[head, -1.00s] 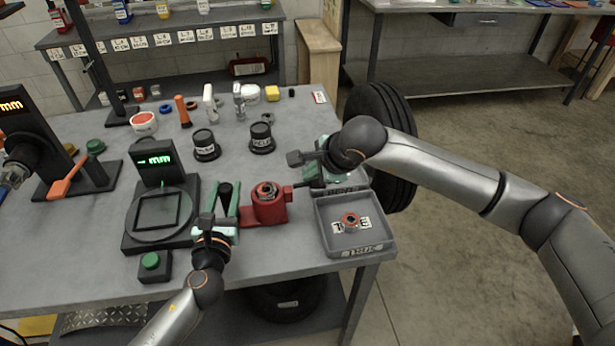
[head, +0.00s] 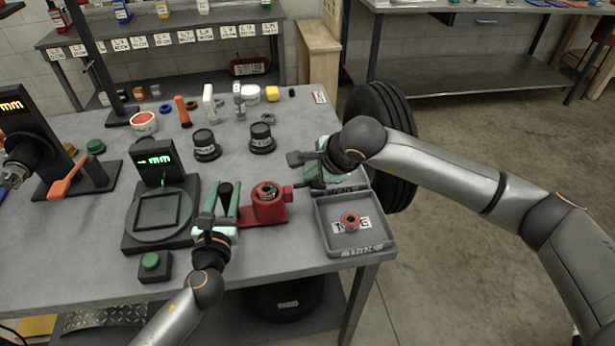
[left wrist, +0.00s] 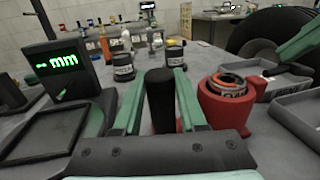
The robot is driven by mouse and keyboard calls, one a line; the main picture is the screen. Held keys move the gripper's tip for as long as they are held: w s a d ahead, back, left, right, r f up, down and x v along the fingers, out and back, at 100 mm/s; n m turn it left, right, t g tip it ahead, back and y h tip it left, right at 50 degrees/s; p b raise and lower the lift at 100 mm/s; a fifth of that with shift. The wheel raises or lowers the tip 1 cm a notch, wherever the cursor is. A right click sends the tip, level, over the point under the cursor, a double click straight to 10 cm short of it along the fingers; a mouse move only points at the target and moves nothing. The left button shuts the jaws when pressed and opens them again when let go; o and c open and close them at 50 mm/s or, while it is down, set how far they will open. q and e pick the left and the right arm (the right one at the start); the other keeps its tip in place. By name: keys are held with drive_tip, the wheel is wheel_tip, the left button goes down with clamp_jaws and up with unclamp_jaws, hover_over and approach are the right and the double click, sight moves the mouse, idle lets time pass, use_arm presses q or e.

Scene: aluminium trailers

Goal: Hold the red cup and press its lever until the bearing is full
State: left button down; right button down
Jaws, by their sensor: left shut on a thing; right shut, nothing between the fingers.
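The red cup (head: 268,207) stands upright on the table with a metal bearing (head: 267,190) in its top and a red knob (head: 288,193) on its right side. An upright black handle (left wrist: 160,98) is beside the cup on its left. My left gripper (head: 224,200) is shut on this handle, one green finger on either side. Its fingers partly hide where the handle meets the cup. My right gripper (head: 311,178) is shut and empty, to the right of the cup and above the back of the grey tray, apart from the cup.
The grey tray (head: 376,243) holds a small red-rimmed bearing (head: 350,221) at the table's right edge. A gauge with a green display (head: 158,160) and a green button box (head: 152,265) are left of my left gripper. Black pots (head: 206,146) stand behind.

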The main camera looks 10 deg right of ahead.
use_arm(q)
drive_tip(key=shift+a, duration=0.1)
use_arm(e)
drive_tip(key=shift+a+r, duration=0.15)
drive_tip(key=shift+r, duration=0.45)
drive_tip(key=shift+a+r, duration=0.15)
drive_tip(key=shift+r, duration=0.4)
drive_tip(key=shift+r, duration=0.1)
use_arm(q)
drive_tip(key=shift+f, duration=0.1)
use_arm(e)
drive_tip(key=r, duration=0.1)
drive_tip(key=a+r, duration=0.1)
drive_tip(key=r, duration=0.2)
drive_tip(key=shift+a+r, duration=0.3)
drive_tip(key=shift+r, duration=0.05)
use_arm(q)
drive_tip(key=shift+c, duration=1.9)
unclamp_jaws()
